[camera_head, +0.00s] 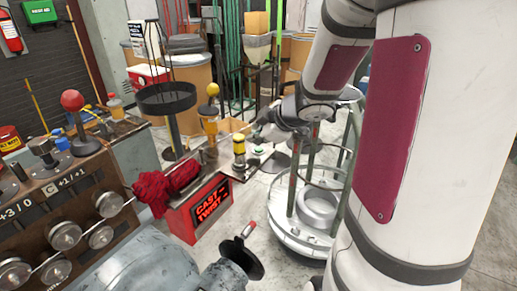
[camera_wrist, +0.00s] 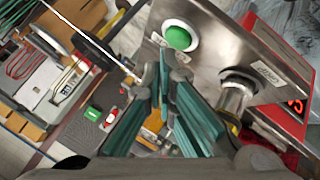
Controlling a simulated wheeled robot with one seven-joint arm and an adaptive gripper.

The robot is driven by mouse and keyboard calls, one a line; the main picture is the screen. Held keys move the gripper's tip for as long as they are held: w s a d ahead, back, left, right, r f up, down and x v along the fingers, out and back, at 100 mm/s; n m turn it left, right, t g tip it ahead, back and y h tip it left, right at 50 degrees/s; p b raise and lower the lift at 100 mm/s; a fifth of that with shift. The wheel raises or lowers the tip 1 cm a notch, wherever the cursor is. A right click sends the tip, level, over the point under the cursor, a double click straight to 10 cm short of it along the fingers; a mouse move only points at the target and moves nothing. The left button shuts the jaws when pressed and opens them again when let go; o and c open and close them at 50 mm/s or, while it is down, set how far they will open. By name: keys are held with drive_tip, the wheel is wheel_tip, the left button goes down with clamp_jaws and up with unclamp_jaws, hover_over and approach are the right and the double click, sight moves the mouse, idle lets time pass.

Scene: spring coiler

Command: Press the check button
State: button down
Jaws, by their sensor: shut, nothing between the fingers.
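A green button (camera_wrist: 179,38) in a white ring sits on a bare metal plate (camera_wrist: 212,54), with a small label beside it, in the wrist view. I take it for the check button, though its label is too small to read. In the head view a small green button (camera_head: 259,150) shows on the metal top beside a yellow-topped post (camera_head: 239,146), just below my gripper (camera_head: 253,133). In the wrist view my gripper (camera_wrist: 168,64) is shut and empty, its teal fingertips close to the button's lower left edge. Whether they touch the plate cannot be told.
A metal post (camera_wrist: 234,98) rises from the same plate, right of the fingers. Below the plate is a red box (camera_head: 203,212) with lit lettering. A round wire-frame stand (camera_head: 306,238) is close on the right; a red cloth (camera_head: 166,187) lies left.

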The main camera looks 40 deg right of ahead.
sight(257, 150)
drive_tip(key=shift+f, duration=0.3)
drive_tip(key=shift+f, duration=0.4)
idle(0.8)
drive_tip(key=shift+r, duration=0.1)
drive_tip(key=shift+r+p, duration=0.8)
wheel_tip(257, 150, up, 5)
drive_tip(key=p, duration=0.5)
drive_tip(key=shift+f, duration=0.2)
drive_tip(key=shift+r+p, duration=0.15)
drive_tip(key=shift+p, duration=0.25)
idle(0.5)
